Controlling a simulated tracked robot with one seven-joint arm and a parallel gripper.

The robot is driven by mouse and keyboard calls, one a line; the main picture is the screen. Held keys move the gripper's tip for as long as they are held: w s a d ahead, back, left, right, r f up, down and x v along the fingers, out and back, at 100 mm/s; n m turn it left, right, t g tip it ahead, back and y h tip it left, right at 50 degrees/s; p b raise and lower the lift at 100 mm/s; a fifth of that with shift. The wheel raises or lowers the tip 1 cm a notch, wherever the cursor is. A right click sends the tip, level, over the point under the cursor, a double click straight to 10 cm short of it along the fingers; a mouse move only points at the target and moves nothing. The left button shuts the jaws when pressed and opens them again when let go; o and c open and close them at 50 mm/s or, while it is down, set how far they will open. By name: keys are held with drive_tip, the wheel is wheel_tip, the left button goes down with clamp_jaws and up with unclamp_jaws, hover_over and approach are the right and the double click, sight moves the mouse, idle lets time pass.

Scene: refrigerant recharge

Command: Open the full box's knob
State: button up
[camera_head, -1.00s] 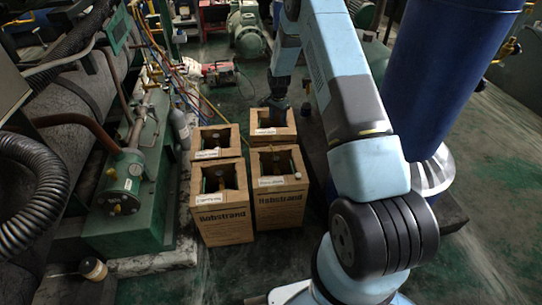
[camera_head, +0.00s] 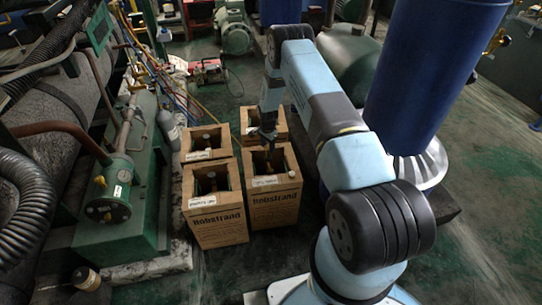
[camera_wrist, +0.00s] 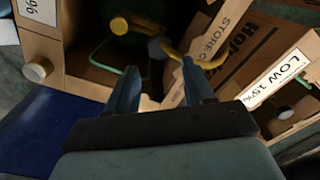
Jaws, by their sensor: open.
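Several open-topped cardboard boxes stand together in the head view: front left (camera_head: 222,226), front right (camera_head: 275,208), back left (camera_head: 188,155) and back right (camera_head: 245,119). Their labels are too small to read there. My gripper (camera_head: 266,139) points down over the far side of the front right box. In the wrist view my gripper (camera_wrist: 162,68) is open and empty. Beyond its fingers are a greyish round knob (camera_wrist: 156,48), a curved yellow pipe (camera_wrist: 207,62) and a yellow knob (camera_wrist: 118,26). A box at right reads LOW 15% (camera_wrist: 275,80).
A cream round knob (camera_wrist: 37,71) and a dark one (camera_wrist: 283,111) show in the wrist view. A blue tank (camera_head: 430,75) stands right of the boxes. Green machinery (camera_head: 120,190) and a grey cylinder (camera_head: 168,127) stand at left. Some floor is clear in front.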

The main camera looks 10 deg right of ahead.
sight(268, 157)
wheel_tip(268, 157, down, 8)
drive_tip(key=shift+r, duration=0.25)
